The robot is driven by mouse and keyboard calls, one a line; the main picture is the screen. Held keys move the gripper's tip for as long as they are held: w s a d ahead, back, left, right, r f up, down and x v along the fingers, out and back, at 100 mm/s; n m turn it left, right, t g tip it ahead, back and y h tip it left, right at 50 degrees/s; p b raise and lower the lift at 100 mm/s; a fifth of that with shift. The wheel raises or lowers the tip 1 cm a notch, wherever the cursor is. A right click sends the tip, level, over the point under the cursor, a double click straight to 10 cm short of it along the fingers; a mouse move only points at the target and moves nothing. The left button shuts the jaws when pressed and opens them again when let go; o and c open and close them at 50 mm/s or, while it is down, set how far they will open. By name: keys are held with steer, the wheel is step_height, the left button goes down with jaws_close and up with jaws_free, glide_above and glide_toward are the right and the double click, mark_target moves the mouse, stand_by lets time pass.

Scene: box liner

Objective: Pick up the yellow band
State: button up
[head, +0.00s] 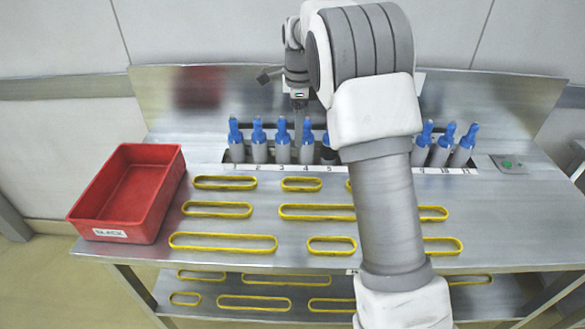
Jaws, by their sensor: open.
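Several yellow bands lie flat on the steel tabletop as long rounded loops, in three rows. In the back row are a band at left (225,188) and a shorter one (301,190). The middle row has a band at left (217,215) and a long one (317,218). The front row has a very long band (222,249) and a short one (332,252). Others at right are partly hidden behind my arm. My gripper (299,125) is open, pointing down near the blue-topped cylinders, behind and above the back-row bands. Its fingertips are small and hard to make out.
A red tray (95,212) labelled "SLACK" stands at left. A row of grey cylinders with blue tops (258,148) stands in numbered slots at the back. A steel back panel (170,110) rises behind. More yellow bands lie on the lower shelf (235,290). A green button (507,164) is at right.

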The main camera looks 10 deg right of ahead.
steer(key=b, duration=0.2)
glide_above(299, 186)
steer(key=f, duration=1.2)
steer(key=shift+w+a+f, duration=0.2)
steer(key=shift+w+a, duration=0.1)
steer(key=shift+a, duration=0.1)
steer(key=f, duration=0.3)
steer(key=f+b, duration=0.1)
steer(key=shift+s+d+f, duration=0.25)
steer(key=shift+d, duration=0.1)
steer(key=shift+f, duration=0.45)
steer(key=shift+c, duration=0.3)
steer(key=c, duration=1.4)
steer(key=shift+o, duration=0.2)
